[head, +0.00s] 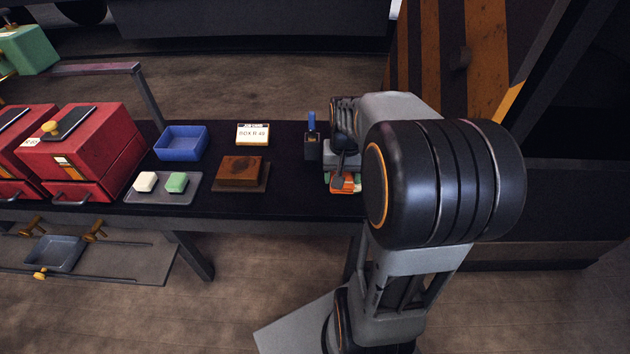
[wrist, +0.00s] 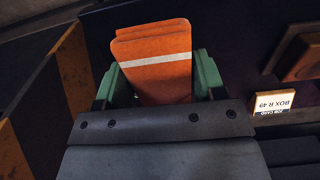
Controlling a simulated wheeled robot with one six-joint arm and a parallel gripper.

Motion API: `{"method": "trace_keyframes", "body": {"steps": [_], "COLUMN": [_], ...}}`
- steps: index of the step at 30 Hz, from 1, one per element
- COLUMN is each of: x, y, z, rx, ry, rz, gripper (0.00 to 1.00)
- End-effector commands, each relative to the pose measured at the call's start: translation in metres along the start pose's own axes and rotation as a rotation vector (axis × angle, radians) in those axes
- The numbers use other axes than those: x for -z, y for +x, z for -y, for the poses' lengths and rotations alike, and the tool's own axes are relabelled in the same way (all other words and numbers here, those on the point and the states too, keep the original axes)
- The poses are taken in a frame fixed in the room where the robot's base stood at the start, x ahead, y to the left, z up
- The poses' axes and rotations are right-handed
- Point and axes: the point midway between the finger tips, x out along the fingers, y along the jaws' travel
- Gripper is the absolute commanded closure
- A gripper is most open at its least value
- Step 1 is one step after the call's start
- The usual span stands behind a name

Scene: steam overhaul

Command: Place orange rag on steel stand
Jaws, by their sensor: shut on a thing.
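The orange rag (wrist: 155,75), a folded orange piece with a white stripe, is between the green fingers of my gripper (wrist: 160,85) in the wrist view. My gripper is shut on it. In the head view the orange rag (head: 343,184) shows below my gripper (head: 342,178) at the right end of the dark bench, partly covered by my arm. Whether it touches the bench top is not clear. No thing can be surely told as the steel stand; my arm hides part of the bench's right end.
The dark bench (head: 290,195) holds a dark holder with a blue item (head: 312,146), a job card (head: 253,134), a brown block (head: 240,170), a blue bin (head: 181,142), a grey tray (head: 145,198) with white and green pieces, and red drawer boxes (head: 85,145). The front right stretch is clear.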

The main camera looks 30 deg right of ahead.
Motion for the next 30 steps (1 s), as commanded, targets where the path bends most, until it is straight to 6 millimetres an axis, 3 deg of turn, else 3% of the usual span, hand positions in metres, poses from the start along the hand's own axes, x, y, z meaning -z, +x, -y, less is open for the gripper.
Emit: {"method": "trace_keyframes", "body": {"steps": [6, 12, 24, 30], "x": [0.035, 0.051, 0.062, 0.065], "y": [0.028, 0.060, 0.079, 0.104], "z": [0.046, 0.065, 0.077, 0.081], "rx": [-0.001, -0.001, 0.000, -0.001], "ry": [-0.008, -0.003, 0.000, 0.001], "rz": [0.003, 0.002, 0.001, 0.004], "gripper": [0.60, 0.60, 0.60, 0.60]}}
